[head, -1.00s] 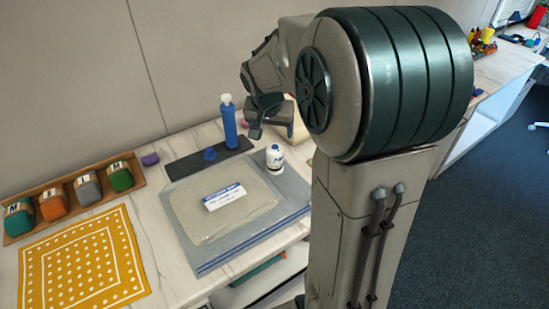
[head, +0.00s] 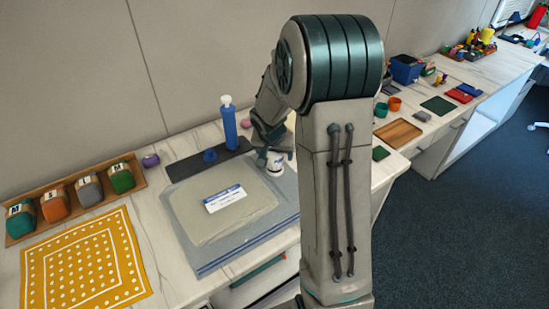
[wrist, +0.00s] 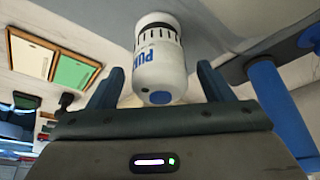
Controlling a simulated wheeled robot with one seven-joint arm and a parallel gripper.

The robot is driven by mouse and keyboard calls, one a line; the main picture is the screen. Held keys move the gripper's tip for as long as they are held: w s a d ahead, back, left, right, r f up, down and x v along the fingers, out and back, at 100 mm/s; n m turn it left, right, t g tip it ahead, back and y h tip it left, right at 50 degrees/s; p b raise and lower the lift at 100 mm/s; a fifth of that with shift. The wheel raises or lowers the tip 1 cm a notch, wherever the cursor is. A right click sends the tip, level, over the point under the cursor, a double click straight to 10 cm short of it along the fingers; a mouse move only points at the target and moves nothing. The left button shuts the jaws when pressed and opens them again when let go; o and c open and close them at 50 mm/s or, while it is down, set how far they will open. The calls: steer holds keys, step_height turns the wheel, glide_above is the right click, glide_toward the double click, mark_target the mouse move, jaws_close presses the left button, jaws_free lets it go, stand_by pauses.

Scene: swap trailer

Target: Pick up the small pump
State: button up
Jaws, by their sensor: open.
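The small pump (head: 274,166) is a white bottle-shaped unit with blue lettering, standing near the back right of the clear bag on the bench. My gripper (head: 270,148) is low beside and over it, covering part of it in the head view. In the wrist view the pump (wrist: 160,60) lies between the two blue fingers of my gripper (wrist: 160,82). The fingers are open, with a gap visible on each side of the pump. The wrist picture looks upside down.
A tall blue bottle (head: 229,128) and a blue knob (head: 210,155) stand on a dark mat (head: 184,168) to the left. A flat pack with a white label (head: 225,199) lies in front.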

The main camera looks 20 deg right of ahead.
steer(key=shift+f, duration=0.15)
steer(key=c, duration=1.2)
steer(key=shift+w+r, duration=0.1)
steer(key=shift+r, duration=0.1)
